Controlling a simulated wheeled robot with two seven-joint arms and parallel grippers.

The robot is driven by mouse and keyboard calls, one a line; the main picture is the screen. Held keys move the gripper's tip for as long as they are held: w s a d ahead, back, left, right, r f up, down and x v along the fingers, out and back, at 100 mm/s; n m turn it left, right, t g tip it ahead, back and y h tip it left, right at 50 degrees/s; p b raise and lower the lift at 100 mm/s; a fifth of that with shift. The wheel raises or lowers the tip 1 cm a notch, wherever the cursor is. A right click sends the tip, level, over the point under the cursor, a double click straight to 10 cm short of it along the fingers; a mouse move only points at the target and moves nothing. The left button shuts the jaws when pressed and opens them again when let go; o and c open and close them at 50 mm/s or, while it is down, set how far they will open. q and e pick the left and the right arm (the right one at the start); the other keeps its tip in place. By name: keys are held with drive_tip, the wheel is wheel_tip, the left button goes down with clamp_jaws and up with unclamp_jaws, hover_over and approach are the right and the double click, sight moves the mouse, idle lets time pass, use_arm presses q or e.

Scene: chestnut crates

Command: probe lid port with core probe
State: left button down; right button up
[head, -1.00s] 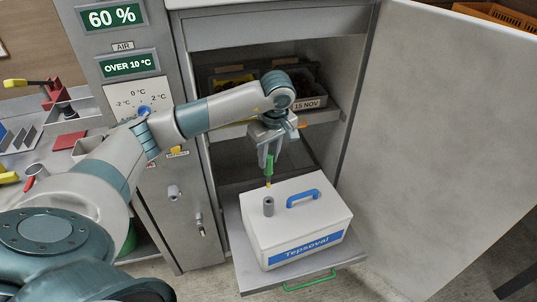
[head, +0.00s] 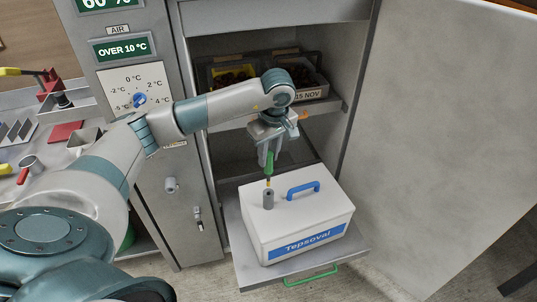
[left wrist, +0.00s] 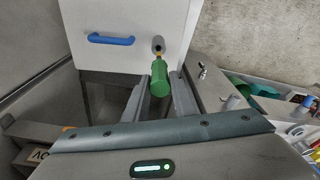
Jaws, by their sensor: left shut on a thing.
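The core probe (head: 269,163) has a green handle and a thin yellowish lower end. My left gripper (head: 267,158) is shut on its handle and holds it upright above the white box (head: 273,232). The left wrist view shows the probe (left wrist: 160,79) between the fingers, pointing at the port (left wrist: 158,45). My right gripper is not in view.
The box stands on a pulled-out shelf (head: 345,254) with a green handle. Crates (head: 303,94) sit on the cabinet shelf behind my gripper. The open cabinet door (head: 440,130) stands at the right. A bench (head: 50,135) with tools is at the left.

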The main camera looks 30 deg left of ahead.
sight(268, 171)
use_arm(q)
drive_tip(key=shift+f+b, duration=0.65)
drive_tip(key=shift+f, duration=0.4)
drive_tip(key=shift+f+b, duration=0.1)
drive_tip(key=shift+b, duration=0.25)
idle(0.4)
drive_tip(key=shift+b, duration=0.35)
idle(0.7)
drive_tip(key=shift+b, duration=0.35)
idle(0.5)
